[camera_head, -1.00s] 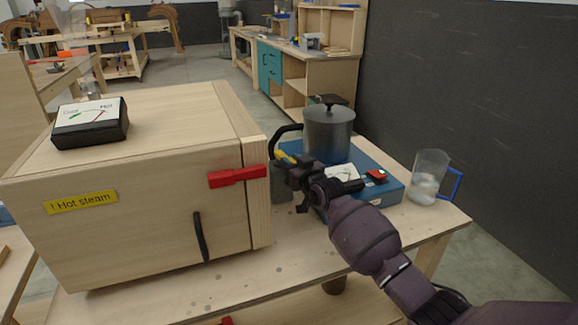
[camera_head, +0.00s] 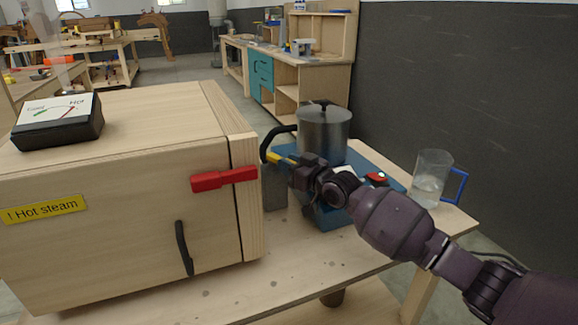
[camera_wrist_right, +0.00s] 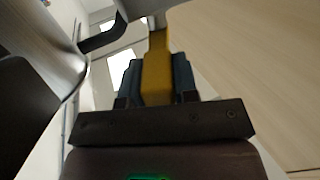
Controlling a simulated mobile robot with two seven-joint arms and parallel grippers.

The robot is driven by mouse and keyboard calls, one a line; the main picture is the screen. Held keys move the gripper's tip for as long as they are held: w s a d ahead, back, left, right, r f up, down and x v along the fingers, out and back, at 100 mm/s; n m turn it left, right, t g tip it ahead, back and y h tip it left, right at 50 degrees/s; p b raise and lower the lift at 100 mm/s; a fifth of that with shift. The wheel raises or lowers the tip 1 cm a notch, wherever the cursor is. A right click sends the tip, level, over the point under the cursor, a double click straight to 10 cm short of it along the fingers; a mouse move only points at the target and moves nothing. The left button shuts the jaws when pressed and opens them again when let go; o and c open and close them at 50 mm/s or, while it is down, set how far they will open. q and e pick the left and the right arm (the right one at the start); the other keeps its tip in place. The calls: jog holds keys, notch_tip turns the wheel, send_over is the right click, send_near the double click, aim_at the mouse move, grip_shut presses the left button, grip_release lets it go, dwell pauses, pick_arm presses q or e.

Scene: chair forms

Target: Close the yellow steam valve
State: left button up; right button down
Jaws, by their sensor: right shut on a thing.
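The yellow valve handle (camera_head: 279,158) sits beside the black hose, between the wooden steam box (camera_head: 120,215) and the metal pot (camera_head: 325,135). My right gripper (camera_head: 291,166) is at the handle, and its fingers are shut on it. In the right wrist view the yellow handle (camera_wrist_right: 157,70) runs out from between the two dark fingers (camera_wrist_right: 157,80). The black hose (camera_head: 272,138) curves from the pot towards the box. The far end of the handle is partly hidden in the head view. My left gripper is not in view.
A red latch (camera_head: 223,179) and black door handle (camera_head: 184,248) are on the box front. A gauge (camera_head: 60,121) is on top. The pot stands on a blue heater (camera_head: 392,184). A glass jug (camera_head: 430,178) stands right. The front table area is clear.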

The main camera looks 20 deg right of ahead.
jog(key=shift+d+r, duration=0.1)
jog(key=shift+r, duration=0.4)
jog(key=c, duration=1)
grip_release()
jog(key=shift+f, duration=0.1)
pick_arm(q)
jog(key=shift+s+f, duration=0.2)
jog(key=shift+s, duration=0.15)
pick_arm(e)
jog(key=shift+o, duration=0.6)
jog(key=shift+f, duration=0.25)
jog(key=shift+s+d, duration=0.2)
jog(key=shift+s, duration=0.35)
pick_arm(q)
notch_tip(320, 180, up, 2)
jog(key=shift+p, duration=1.05)
pick_arm(e)
jog(key=v, duration=0.9)
jog(key=shift+s, duration=0.25)
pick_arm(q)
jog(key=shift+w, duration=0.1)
pick_arm(e)
jog(key=shift+d, duration=0.1)
